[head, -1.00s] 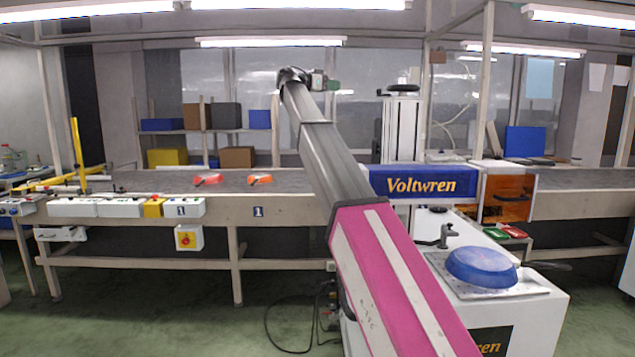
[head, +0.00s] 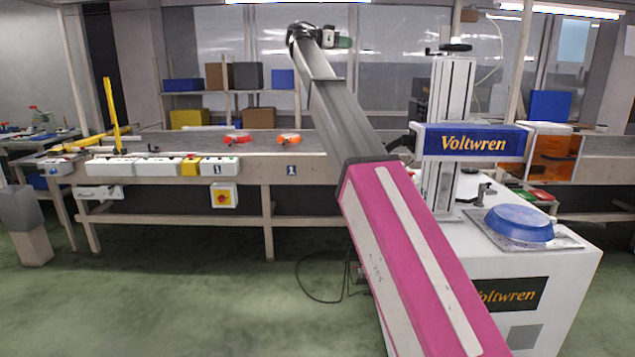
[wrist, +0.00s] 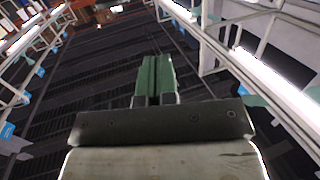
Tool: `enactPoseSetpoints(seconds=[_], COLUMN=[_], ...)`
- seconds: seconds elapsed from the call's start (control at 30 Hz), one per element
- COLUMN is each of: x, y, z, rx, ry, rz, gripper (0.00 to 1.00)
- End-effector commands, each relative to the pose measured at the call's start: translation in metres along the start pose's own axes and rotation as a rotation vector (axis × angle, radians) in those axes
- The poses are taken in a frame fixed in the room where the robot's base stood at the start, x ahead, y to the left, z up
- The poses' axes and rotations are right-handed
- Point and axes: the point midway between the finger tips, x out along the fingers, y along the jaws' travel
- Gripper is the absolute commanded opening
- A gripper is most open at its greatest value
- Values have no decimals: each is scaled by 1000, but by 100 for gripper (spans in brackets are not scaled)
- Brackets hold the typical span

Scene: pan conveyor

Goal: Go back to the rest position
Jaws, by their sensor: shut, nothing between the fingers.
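My gripper (wrist: 154,78) shows in the wrist view with its green fingers closed together and nothing between them. Beyond it in that view are a dark ceiling and bright lamps. In the head view my arm is raised high over the conveyor, and my gripper (head: 345,42) shows small at the end of the arm near the top. It is well above the belt and touches nothing.
The conveyor (head: 330,142) carries two orange-red items (head: 288,138). A white Voltwren machine (head: 480,265) stands right of my arm with a blue pan (head: 520,224) upside down on its plate. Shelves with boxes stand behind. Green floor in front is clear.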

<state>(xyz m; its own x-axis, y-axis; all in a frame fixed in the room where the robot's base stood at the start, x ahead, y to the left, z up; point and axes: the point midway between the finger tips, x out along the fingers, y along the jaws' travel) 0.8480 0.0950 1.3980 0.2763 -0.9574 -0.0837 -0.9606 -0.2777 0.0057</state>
Motion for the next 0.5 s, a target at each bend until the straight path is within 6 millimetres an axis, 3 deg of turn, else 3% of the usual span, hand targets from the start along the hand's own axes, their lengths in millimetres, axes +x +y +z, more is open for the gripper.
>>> enactPoseSetpoints(seconds=[0.27,0.5], x=[14,31], y=[-2,-2], z=[46,107], rx=[-74,-174], ry=[-44,-105], rz=[-25,-64], gripper=[0,0])
